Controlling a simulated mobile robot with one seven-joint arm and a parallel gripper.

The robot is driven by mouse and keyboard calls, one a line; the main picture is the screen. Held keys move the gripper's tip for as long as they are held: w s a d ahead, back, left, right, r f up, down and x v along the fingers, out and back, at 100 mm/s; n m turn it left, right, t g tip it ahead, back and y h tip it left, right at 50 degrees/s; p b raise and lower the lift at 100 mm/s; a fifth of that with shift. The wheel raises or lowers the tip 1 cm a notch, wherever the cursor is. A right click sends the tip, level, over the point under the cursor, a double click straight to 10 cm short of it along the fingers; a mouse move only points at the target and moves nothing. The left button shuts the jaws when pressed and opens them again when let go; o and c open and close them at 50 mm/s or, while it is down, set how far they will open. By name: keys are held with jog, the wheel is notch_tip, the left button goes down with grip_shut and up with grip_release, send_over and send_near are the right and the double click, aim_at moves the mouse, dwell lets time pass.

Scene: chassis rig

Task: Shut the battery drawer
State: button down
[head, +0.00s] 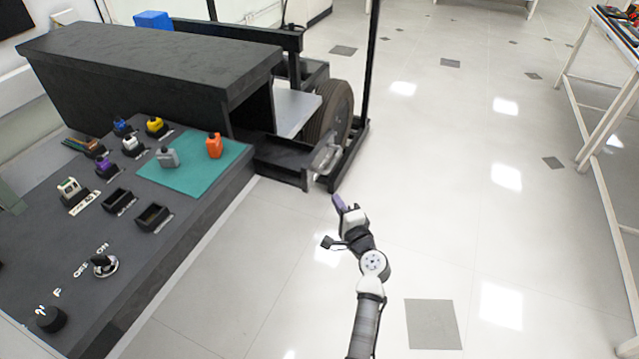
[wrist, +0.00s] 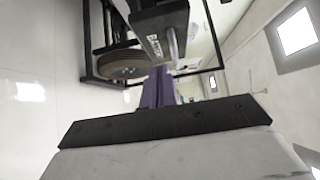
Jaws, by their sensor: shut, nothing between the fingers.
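The battery drawer (head: 285,160) is a black box that juts out of the rig's end, to the right of the console. Its silver bar handle (head: 325,158) is on the front face. In the wrist view the drawer front (wrist: 160,32) bears a partly legible "BATTERY" label, with the handle (wrist: 172,42) beside it. My gripper (head: 338,202) has purple fingers and is shut and empty. It is in front of the drawer, lower in the head picture, with a visible gap to the handle. The fingers (wrist: 158,88) point toward the drawer front in the wrist view.
A wheel (head: 337,110) and a black frame post (head: 371,60) stand behind the drawer. The console with a teal mat (head: 190,178) and several small parts is to the left. Open floor (head: 450,200) lies to the right, up to a white table (head: 600,90).

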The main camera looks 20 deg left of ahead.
aim_at(312, 177)
jog(key=w+a, duration=0.1)
jog(key=a, duration=0.1)
jog(key=w+a+p, duration=0.1)
jog(key=a, duration=0.1)
jog(key=w+a, duration=0.2)
jog(key=shift+a+r+p, duration=0.1)
jog(key=shift+a+p, duration=0.1)
jog(key=shift+p, duration=0.1)
jog(key=shift+a, duration=0.6)
